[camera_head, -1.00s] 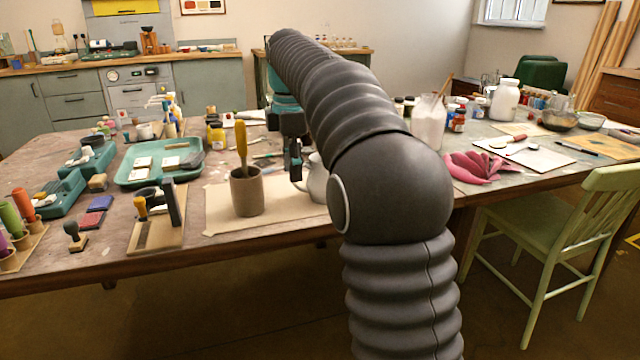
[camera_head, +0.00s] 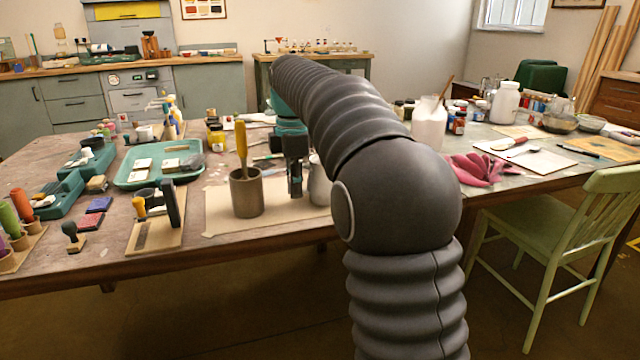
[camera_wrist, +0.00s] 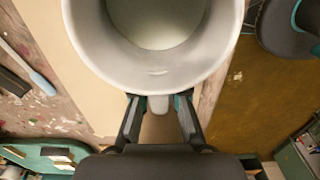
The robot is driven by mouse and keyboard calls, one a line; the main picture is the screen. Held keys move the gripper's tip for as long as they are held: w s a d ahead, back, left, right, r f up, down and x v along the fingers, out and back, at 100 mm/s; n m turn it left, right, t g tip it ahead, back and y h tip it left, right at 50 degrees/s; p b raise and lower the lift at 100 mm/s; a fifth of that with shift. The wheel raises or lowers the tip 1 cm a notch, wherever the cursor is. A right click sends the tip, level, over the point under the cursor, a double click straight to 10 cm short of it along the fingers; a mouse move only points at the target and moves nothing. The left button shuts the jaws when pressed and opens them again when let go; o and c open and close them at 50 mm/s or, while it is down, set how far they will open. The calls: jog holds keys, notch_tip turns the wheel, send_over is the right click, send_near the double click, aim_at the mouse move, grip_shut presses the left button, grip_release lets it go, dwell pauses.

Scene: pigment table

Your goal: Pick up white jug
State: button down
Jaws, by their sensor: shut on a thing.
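The white jug (camera_head: 319,180) stands on the pale board (camera_head: 222,216), mostly hidden behind my arm in the head view. The wrist view looks down into its wide open mouth, with the pale jug rim (camera_wrist: 90,45) filling the top. My gripper (camera_head: 295,192) is at the jug's left side in the head view. In the wrist view my gripper (camera_wrist: 158,102) has its two dark fingers on either side of the jug's handle, shut on it. Whether the jug's base touches the board is hidden.
A brown cup (camera_head: 246,192) with a yellow-handled tool stands close left of my gripper. A teal tray (camera_head: 160,178) and a stamp stand (camera_head: 157,232) lie farther left. Pink gloves (camera_head: 482,170) and a white jar (camera_head: 429,125) are to the right. A green chair (camera_head: 570,230) stands at the right front.

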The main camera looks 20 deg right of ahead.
jog(key=shift+r, duration=0.2)
jog(key=shift+r, duration=0.75)
notch_tip(320, 180, up, 2)
jog(key=shift+r+p, duration=0.25)
jog(key=shift+p, duration=0.3)
jog(key=s+d+r, duration=0.3)
jog(key=d+r, duration=0.3)
jog(key=d, duration=0.5)
jog(key=shift+s+r+p, duration=0.25)
jog(key=shift+s+p, duration=0.05)
jog(key=shift+s, duration=0.1)
jog(key=shift+s+a, duration=0.1)
jog(key=shift+s, duration=0.05)
dwell(0.7)
